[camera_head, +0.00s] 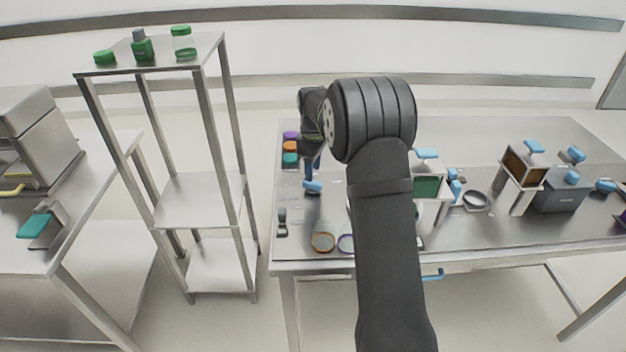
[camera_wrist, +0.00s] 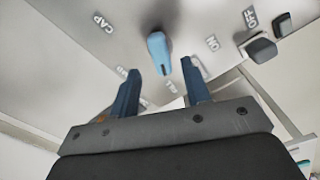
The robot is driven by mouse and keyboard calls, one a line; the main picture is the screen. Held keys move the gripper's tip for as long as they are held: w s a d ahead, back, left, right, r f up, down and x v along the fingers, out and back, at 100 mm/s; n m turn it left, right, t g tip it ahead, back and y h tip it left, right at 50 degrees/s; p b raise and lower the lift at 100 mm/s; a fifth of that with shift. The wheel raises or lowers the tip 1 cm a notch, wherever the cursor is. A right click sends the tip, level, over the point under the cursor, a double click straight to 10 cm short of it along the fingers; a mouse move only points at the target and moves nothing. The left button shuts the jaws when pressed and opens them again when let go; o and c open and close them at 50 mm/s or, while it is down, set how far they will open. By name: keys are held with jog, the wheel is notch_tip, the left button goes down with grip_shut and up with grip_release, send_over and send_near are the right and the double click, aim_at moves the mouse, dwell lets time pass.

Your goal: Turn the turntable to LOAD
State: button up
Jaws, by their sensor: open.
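A blue knob (camera_wrist: 157,50) stands on the pale metal tabletop in the wrist view, with printed labels around it. One label reads CAP; the others are partly hidden or upside down, and I cannot make out LOAD. The same blue knob (camera_head: 313,187) shows in the head view near the table's left side. My gripper (camera_head: 311,166) is just above and behind it. In the wrist view my gripper (camera_wrist: 161,70) has its two blue fingers apart, with the knob between and slightly beyond the tips. Contact cannot be told. The turntable itself is not clearly identifiable; my arm hides part of the table.
A dark switch (camera_wrist: 262,49) with ON and OFF labels is right of the knob. Purple, orange and teal lids (camera_head: 291,147) lie at the table's left edge. Jars (camera_head: 323,242) stand at the front. A shelf (camera_head: 150,68) with green items stands left.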

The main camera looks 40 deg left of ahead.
aim_at(313, 182)
jog(key=shift+f, duration=2.35)
grip_shut()
